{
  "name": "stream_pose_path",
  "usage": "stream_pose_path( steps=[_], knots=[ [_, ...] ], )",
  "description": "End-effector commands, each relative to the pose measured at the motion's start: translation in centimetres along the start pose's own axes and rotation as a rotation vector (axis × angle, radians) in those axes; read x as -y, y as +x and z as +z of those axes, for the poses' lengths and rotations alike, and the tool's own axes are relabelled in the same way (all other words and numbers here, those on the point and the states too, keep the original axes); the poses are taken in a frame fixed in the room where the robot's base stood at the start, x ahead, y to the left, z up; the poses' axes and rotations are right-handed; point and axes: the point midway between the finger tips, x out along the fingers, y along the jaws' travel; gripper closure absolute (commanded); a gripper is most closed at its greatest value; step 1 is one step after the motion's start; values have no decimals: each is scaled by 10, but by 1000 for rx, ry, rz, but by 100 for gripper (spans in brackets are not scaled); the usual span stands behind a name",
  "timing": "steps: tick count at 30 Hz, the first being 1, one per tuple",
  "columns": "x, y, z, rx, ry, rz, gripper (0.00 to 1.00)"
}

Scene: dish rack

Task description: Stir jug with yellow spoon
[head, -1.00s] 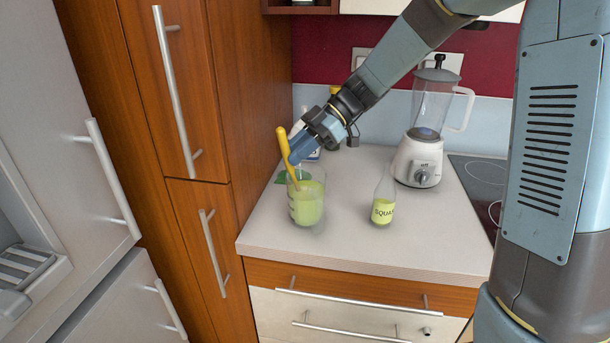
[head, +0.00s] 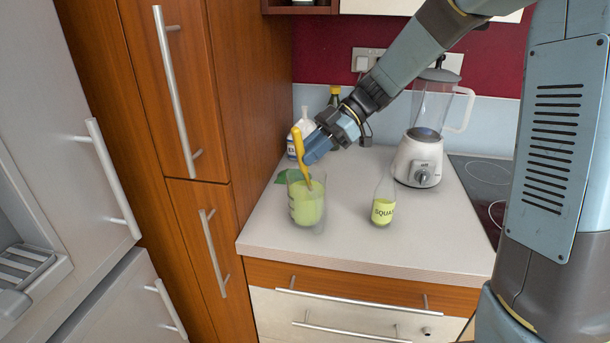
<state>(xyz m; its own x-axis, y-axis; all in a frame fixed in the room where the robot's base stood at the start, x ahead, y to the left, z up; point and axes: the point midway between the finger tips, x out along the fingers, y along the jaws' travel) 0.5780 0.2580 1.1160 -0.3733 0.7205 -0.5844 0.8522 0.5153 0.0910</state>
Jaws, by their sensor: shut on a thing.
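The jug (head: 306,206) is a clear vessel with pale green liquid, standing upright near the left front of the counter. The yellow spoon (head: 298,147) stands steeply in the jug's mouth, its handle above the rim and its lower end inside the jug. How deep its tip reaches is hard to tell. My gripper (head: 310,155) comes in from the upper right and is shut on the spoon's handle, just above the jug's rim. The fingertips are small in this view.
A squash bottle (head: 383,207) stands right of the jug. A blender (head: 421,150) is at the back right beside the hob (head: 480,176). Bottles (head: 335,97) stand behind my gripper. A green leaf-like thing (head: 286,176) lies behind the jug. A tall wooden cabinet (head: 245,120) borders the left.

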Motion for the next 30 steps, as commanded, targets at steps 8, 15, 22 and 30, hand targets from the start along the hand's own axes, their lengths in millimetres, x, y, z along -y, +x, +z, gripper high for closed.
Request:
stream_pose_path(
  steps=[8,15,22,30],
  knots=[
    [-14,4,-1,-1,0,0,100],
    [-19,13,-8,-1,0,1,100],
    [-13,22,-16,0,0,1,100],
    [3,23,-18,0,0,1,100]
  ],
)
